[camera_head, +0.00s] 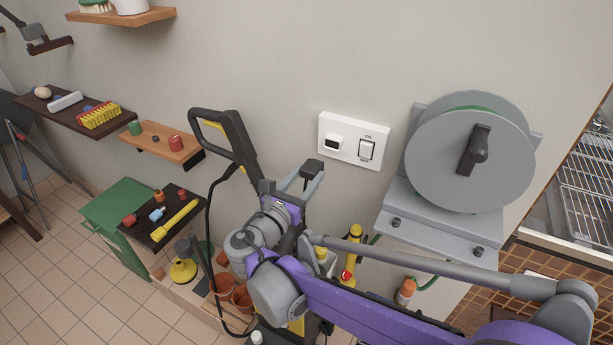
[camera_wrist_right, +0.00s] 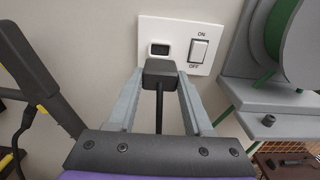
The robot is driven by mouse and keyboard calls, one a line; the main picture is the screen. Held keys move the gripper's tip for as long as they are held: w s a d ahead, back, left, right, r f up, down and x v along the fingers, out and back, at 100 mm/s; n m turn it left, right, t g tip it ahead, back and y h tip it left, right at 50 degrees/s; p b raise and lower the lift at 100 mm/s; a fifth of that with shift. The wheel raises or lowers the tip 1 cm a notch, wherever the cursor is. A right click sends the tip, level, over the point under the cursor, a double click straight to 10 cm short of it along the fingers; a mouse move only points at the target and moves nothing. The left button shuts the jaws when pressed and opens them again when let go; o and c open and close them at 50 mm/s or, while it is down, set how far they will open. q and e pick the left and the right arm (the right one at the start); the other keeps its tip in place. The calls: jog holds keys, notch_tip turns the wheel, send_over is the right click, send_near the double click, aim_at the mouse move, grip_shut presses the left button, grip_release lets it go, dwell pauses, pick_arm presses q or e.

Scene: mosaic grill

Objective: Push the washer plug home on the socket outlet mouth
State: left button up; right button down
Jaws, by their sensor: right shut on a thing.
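The black washer plug (camera_head: 313,167) is held in my right gripper (camera_head: 304,181), which is shut on it. In the right wrist view the plug (camera_wrist_right: 160,70) sits between the two grey fingertips, with its black cable (camera_wrist_right: 159,110) running back between the fingers. The white socket outlet (camera_head: 352,152) is on the wall, with a dark outlet mouth (camera_head: 333,143) on its left half. The mouth also shows in the right wrist view (camera_wrist_right: 160,49), just above the plug. The plug appears apart from the mouth and below it in both views. My left gripper is not in view.
An ON/OFF switch (camera_head: 366,150) is beside the mouth. A grey hose reel (camera_head: 468,150) on a bracket stands close on the right. The washer's black and yellow handle (camera_head: 228,140) rises on the left. Wall shelves (camera_head: 165,141) and a green box (camera_head: 117,206) are farther left.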

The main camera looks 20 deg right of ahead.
aim_at(318, 160)
jog(key=shift+x, duration=2.9)
jog(key=shift+x, duration=1.5)
jog(key=shift+c, duration=1.1)
grip_release()
jog(key=b+v, duration=0.1)
jog(key=v, duration=1)
jog(key=shift+b, duration=0.3)
